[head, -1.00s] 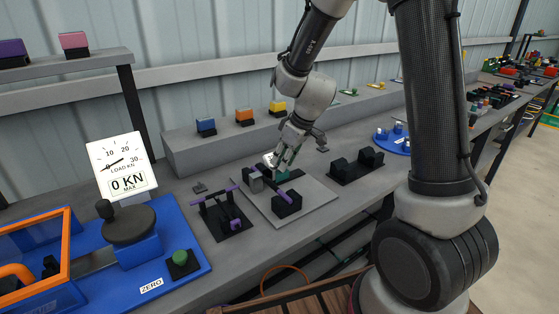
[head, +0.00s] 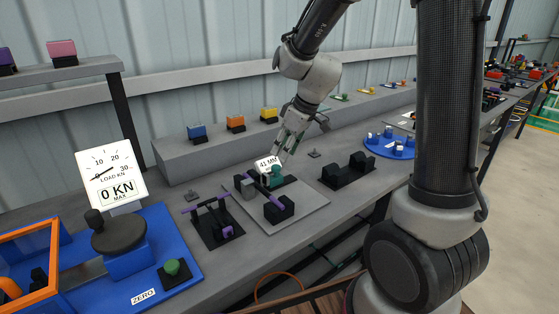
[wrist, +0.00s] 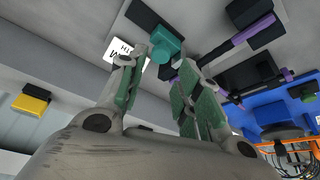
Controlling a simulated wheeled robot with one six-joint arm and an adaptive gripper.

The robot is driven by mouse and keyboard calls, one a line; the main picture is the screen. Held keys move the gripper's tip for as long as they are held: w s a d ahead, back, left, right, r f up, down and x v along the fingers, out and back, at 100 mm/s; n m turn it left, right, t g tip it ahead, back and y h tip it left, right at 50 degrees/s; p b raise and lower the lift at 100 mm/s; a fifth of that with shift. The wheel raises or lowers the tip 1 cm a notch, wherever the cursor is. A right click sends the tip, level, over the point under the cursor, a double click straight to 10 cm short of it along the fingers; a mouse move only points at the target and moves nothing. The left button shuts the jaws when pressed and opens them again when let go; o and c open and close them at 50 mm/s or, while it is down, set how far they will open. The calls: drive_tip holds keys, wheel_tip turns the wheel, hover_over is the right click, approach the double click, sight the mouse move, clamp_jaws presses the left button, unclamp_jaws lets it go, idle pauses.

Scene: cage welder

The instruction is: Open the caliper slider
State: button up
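The caliper stands on a light grey plate (head: 312,207) on the bench. Its teal slider (head: 276,174) is at the back of the plate, beside a white readout (head: 268,164) showing 41 MM. My gripper (head: 282,157) is just above and behind the slider. In the wrist view, my gripper (wrist: 158,68) has its fingers apart with nothing between them. The teal slider (wrist: 165,43) is just beyond the tips, and the readout (wrist: 120,50) is beside the left finger.
A black fixture with purple parts (head: 215,222) stands left of the plate. A black two-block stand (head: 347,171) is to the right. The load gauge (head: 109,176) and blue base (head: 180,240) are further left. A grey ledge (head: 225,150) runs behind.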

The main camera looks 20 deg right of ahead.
drive_tip(key=v, duration=0.5)
drive_tip(key=shift+s+r, duration=0.1)
drive_tip(key=shift+r, duration=0.05)
drive_tip(key=shift+m, duration=0.3)
drive_tip(key=s+d+r+m+h, duration=0.1)
drive_tip(key=s+d+r+m, duration=0.1)
drive_tip(key=s, duration=0.5)
drive_tip(key=s+d+r+m+h, duration=0.1)
drive_tip(key=s+d+r+m, duration=0.1)
drive_tip(key=s, duration=0.6)
drive_tip(key=s+d+r+m+t+h, duration=0.1)
drive_tip(key=s+d+r+m, duration=0.2)
drive_tip(key=s+d, duration=0.3)
drive_tip(key=shift+s+m, duration=0.3)
drive_tip(key=shift+s, duration=0.95)
